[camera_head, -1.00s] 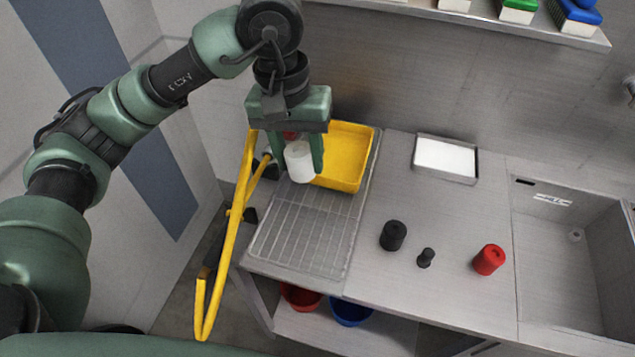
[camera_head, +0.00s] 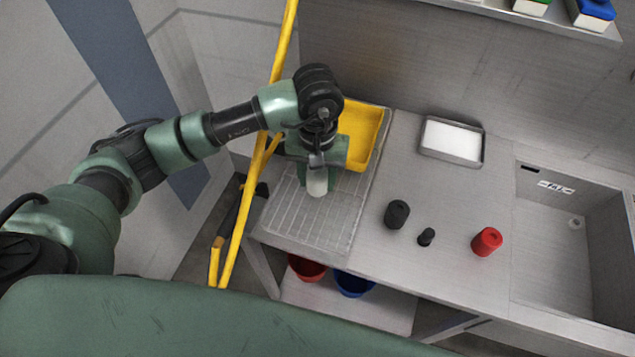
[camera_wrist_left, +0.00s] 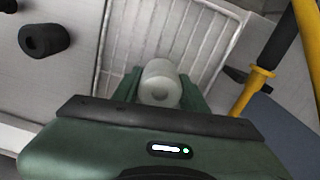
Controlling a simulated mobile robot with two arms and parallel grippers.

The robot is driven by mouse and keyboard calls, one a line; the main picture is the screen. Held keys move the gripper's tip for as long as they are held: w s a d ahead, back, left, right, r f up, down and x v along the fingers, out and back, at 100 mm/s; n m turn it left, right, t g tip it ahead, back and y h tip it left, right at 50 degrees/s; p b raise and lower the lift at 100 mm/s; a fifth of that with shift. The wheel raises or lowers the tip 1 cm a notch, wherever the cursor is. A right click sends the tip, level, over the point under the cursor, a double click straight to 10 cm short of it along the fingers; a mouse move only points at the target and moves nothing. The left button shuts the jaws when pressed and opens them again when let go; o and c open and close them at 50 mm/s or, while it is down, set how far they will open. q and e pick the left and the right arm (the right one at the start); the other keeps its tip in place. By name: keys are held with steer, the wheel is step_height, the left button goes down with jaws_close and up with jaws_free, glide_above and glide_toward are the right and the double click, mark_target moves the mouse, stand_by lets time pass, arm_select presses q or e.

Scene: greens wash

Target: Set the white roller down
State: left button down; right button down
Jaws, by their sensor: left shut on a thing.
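The white roller (camera_head: 317,185) is between the fingers of my left gripper (camera_head: 318,178), just above or on the wire drying rack (camera_head: 312,222). I cannot tell whether its lower end touches the rack. My right gripper is not in view.
A yellow tub (camera_head: 362,135) stands behind the gripper at the rack's far end. A black roller (camera_head: 397,214), a small black piece (camera_head: 426,237) and a red roller (camera_head: 487,241) stand on the counter. A white-filled tray (camera_head: 452,140) and a sink (camera_head: 570,240) are further right. A yellow pole (camera_head: 245,205) stands left.

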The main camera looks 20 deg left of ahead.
mark_target(318, 189)
arm_select(q)
step_height(318, 189, down, 4)
steer(key=shift+r+p, duration=0.15)
steer(key=shift+p, duration=0.4)
steer(key=shift+f, duration=0.25)
steer(key=c, duration=0.8)
jaws_free()
steer(key=shift+o, duration=0.2)
